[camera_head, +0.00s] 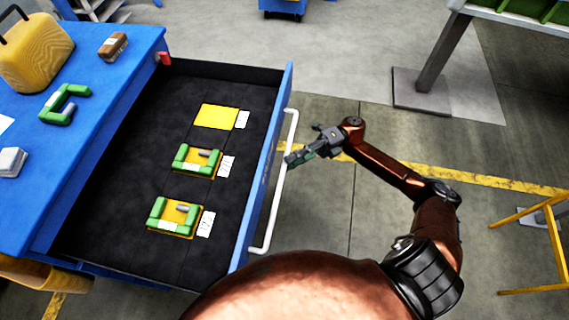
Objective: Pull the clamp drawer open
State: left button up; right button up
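The clamp drawer (140,135) is pulled out from the blue cabinet (90,150), and its black lined inside shows. Two green clamps, an upper one (182,166) and a lower one (155,214), lie in it on yellow patches with white labels. A bare yellow patch (216,117) is above them. The white bar handle (271,215) runs along the drawer's blue front. My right gripper (290,160) is at the handle's upper part, with its fingertips overlapping the bar. I cannot tell whether the fingers are closed around it. My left gripper is not in view.
On the cabinet top are a third green clamp (62,104), a yellow case (36,52), a brush-like brown block (112,45) and a grey-white block (11,161). A yellow stand (532,238) is at the right. The floor right of the drawer is mostly clear.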

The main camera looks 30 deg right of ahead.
jog(key=d+f, duration=0.1)
jog(key=d, duration=0.8)
jog(key=shift+w+f, duration=0.15)
jog(key=shift+w, duration=0.25)
jog(key=shift+w, duration=0.1)
